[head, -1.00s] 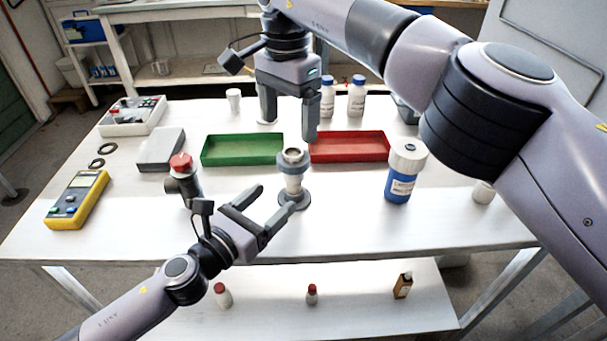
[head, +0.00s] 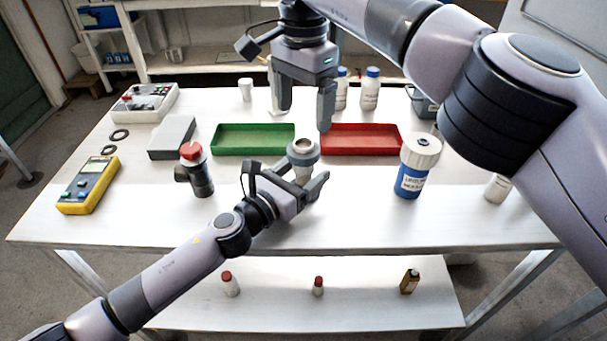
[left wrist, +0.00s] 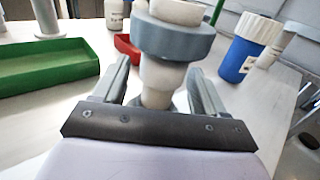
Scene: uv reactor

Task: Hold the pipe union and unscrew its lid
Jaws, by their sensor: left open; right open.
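The pipe union (head: 303,155) stands upright on the table, with a grey ring-shaped lid around its top and a pale body below. It also shows in the left wrist view (left wrist: 165,75), between the two fingers. My left gripper (head: 309,187) is open, its fingers on either side of the union's body below the grey lid; I cannot tell whether they touch it. The union's base is largely hidden by the gripper. My right gripper (head: 303,112) is open and empty, pointing down, above and behind the union.
A green tray (head: 215,146) and a red tray (head: 398,146) lie behind the union. A blue bottle with a white lid (head: 411,182) stands to the right. A dark red-capped fitting (head: 200,183) and a yellow meter (head: 89,186) are to the left. The front table edge is clear.

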